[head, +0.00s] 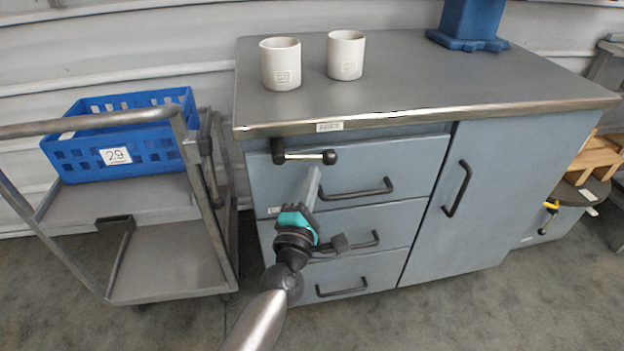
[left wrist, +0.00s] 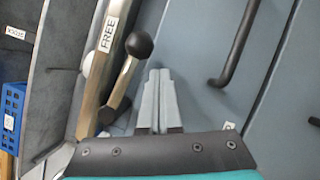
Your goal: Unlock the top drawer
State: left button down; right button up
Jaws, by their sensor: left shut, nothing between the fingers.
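The top drawer (head: 410,165) of the grey-blue cabinet is closed. At its upper left a black pivot block (head: 279,152) carries a lever that lies roughly level and ends in a black ball knob (head: 330,157). The knob also shows in the left wrist view (left wrist: 139,44), above and left of my fingertips. My left gripper (head: 316,172) is shut and empty, its tips in front of the top drawer, just below the knob. They appear apart from it in the left wrist view (left wrist: 160,73). My right gripper is not in view.
A "FREE" label (left wrist: 108,33) is on the metal strip beside the lever. A black drawer handle (head: 357,190) is right of my gripper. Two pale cups (head: 281,66) (head: 345,57) stand on the countertop (head: 430,80). A cart with a blue crate (head: 150,145) stands left.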

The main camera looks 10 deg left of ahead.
pick_arm(q)
jog(key=s+d+f+b, duration=0.1)
jog(key=s+f, duration=0.5)
jog(key=s, duration=0.2)
jog(key=shift+s+d+f, duration=0.25)
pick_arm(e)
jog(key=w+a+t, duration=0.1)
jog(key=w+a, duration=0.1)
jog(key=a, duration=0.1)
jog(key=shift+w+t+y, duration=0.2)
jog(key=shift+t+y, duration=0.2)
pick_arm(q)
jog(key=shift+d, duration=0.1)
